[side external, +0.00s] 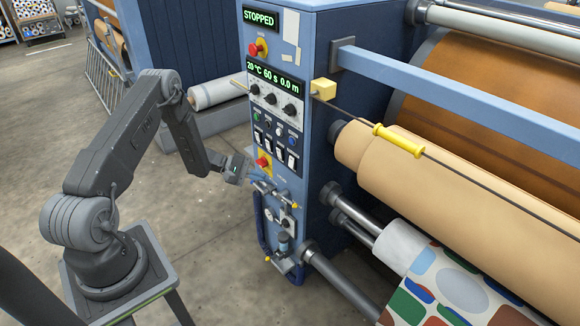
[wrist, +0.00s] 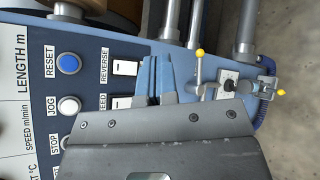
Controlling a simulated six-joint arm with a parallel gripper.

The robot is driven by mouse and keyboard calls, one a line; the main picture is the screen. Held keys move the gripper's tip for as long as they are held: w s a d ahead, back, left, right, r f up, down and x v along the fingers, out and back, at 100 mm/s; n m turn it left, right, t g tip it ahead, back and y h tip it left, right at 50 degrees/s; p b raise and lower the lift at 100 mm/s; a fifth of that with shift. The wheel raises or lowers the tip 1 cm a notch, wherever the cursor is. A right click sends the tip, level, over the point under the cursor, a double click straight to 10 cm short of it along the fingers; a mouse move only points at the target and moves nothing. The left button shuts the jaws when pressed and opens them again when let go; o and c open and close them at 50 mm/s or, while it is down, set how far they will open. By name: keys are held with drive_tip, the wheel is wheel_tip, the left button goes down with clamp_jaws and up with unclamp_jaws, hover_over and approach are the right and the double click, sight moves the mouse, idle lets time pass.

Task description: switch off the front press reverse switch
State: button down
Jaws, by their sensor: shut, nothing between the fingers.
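The reverse switch (wrist: 125,68) is a white rocker in a dark frame beside the REVERSE label in the wrist view. In the side view it is the rightmost rocker (side external: 292,160) of the row, under the blue button. Which way it is tipped is unclear. My gripper (wrist: 162,78) is shut and empty, its blue fingers just right of the switch in the wrist view. In the side view my gripper (side external: 256,177) is low in front of the panel, below and left of the switch; contact cannot be told.
The feed switch (wrist: 122,102) is beside the reverse switch, partly hidden by my gripper. Pipes and yellow-tipped valve handles (side external: 270,189) stick out just below. The STOPPED display (side external: 261,18) is lit. Open floor lies left.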

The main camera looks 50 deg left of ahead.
drive_tip(key=w+f, duration=0.1)
drive_tip(key=w, duration=0.7)
drive_tip(key=shift+w+f, duration=0.15)
drive_tip(key=shift+w, duration=0.2)
drive_tip(key=shift+w, duration=0.15)
idle(1.7)
drive_tip(key=shift+w, duration=0.3)
drive_tip(key=shift+w+f, duration=0.1)
drive_tip(key=shift+w, duration=0.2)
idle(0.6)
drive_tip(key=shift+s, duration=0.1)
drive_tip(key=shift+s, duration=0.7)
drive_tip(key=s, duration=0.2)
drive_tip(key=s+r, duration=0.1)
drive_tip(key=s, duration=0.2)
idle(0.4)
